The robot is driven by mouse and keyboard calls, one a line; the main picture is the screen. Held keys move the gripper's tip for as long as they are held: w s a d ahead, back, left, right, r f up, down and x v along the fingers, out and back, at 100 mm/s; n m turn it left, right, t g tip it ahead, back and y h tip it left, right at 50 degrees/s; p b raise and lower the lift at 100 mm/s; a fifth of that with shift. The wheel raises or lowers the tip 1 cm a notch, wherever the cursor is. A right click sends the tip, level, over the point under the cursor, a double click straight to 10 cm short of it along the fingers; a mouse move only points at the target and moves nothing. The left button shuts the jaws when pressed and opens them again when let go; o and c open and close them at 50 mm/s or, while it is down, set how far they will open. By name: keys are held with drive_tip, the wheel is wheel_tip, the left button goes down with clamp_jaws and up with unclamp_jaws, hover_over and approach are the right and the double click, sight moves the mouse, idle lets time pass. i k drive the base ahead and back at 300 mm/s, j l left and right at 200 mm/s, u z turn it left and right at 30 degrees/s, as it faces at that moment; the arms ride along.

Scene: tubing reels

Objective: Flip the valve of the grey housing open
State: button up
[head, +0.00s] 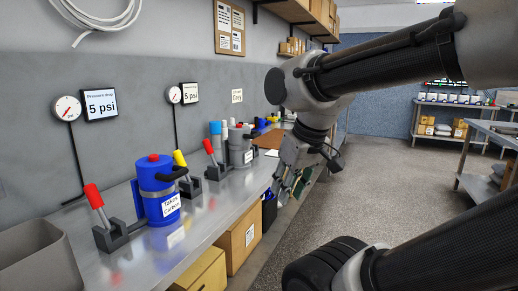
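The grey housing (241,146) is a grey canister with a white label, standing on the steel bench beyond the blue housing. A red-handled lever valve (210,152) on a dark base stands just left of it, its handle upright and tilted a little left. A light-blue-handled valve (215,131) shows behind, partly hidden. I cannot tell for sure which valve belongs to which housing. My gripper (290,189) hangs pointing down, right of the grey housing and off the bench's front edge. Its fingers look apart, with nothing seen between them.
The blue housing (158,188) stands nearer, between a red-handled valve (96,203) and a yellow-handled valve (181,162). A grey bin (38,262) sits at the near left. Gauges (67,108) and 5 psi signs are on the wall. Cardboard boxes (240,240) stand below the bench. Floor at right is clear.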

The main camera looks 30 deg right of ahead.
sight(206, 144)
drive_tip(key=z, duration=0.4)
drive_tip(key=u, duration=0.45)
drive_tip(key=i+l+u, duration=0.15)
drive_tip(key=l+u, duration=0.65)
drive_tip(key=i+l, duration=0.1)
drive_tip(key=l, duration=0.6)
drive_tip(key=l+u, duration=0.1)
drive_tip(key=l, duration=0.6)
drive_tip(key=i, duration=0.05)
